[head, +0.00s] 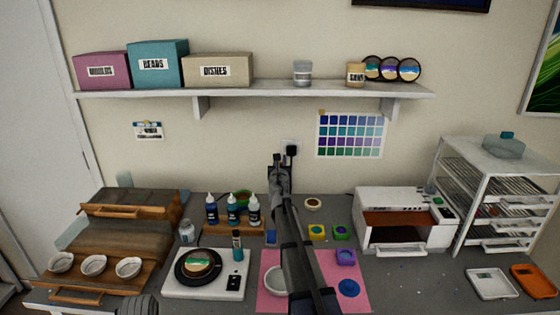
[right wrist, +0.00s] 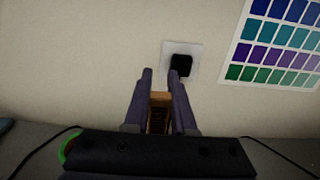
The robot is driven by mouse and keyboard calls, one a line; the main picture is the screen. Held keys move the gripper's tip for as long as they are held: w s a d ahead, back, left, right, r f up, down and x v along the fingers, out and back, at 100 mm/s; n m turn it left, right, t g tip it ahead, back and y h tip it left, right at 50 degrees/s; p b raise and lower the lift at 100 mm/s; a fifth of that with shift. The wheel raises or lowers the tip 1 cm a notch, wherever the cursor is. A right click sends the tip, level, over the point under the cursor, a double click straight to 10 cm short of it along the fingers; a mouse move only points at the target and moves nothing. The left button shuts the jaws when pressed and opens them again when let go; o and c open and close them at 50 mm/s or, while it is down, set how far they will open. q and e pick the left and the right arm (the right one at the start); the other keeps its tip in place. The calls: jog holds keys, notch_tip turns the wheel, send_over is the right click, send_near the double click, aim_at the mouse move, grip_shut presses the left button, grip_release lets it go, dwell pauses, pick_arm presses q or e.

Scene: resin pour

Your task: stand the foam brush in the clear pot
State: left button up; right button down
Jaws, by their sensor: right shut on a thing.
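My right gripper (head: 279,158) is raised above the back of the bench, in front of the wall. In the right wrist view its fingers (right wrist: 160,80) are shut on a tan and brown piece, which looks like part of the foam brush (right wrist: 160,100). The rest of the brush is hidden by the gripper. A small see-through pot (head: 187,232), which looks like the clear pot, stands on the bench left of the dropper bottles, well to the left of my right gripper. My left gripper is not in view; only a dark part of my left arm shows at the bottom edge.
A white turntable unit (head: 207,287) is in front. A pink mat (head: 357,300) lies under my right arm. A small oven (head: 405,215) stands right, a wall shelf (head: 260,92) above.

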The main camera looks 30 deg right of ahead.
notch_tip(320, 180, down, 11)
jog(key=b, duration=1)
jog(key=shift+r, duration=0.2)
jog(key=c, duration=0.7)
grip_release()
jog(key=shift+o, duration=0.2)
jog(key=v, duration=0.7)
jog(key=shift+s+a, duration=0.25)
jog(key=shift+s, duration=0.05)
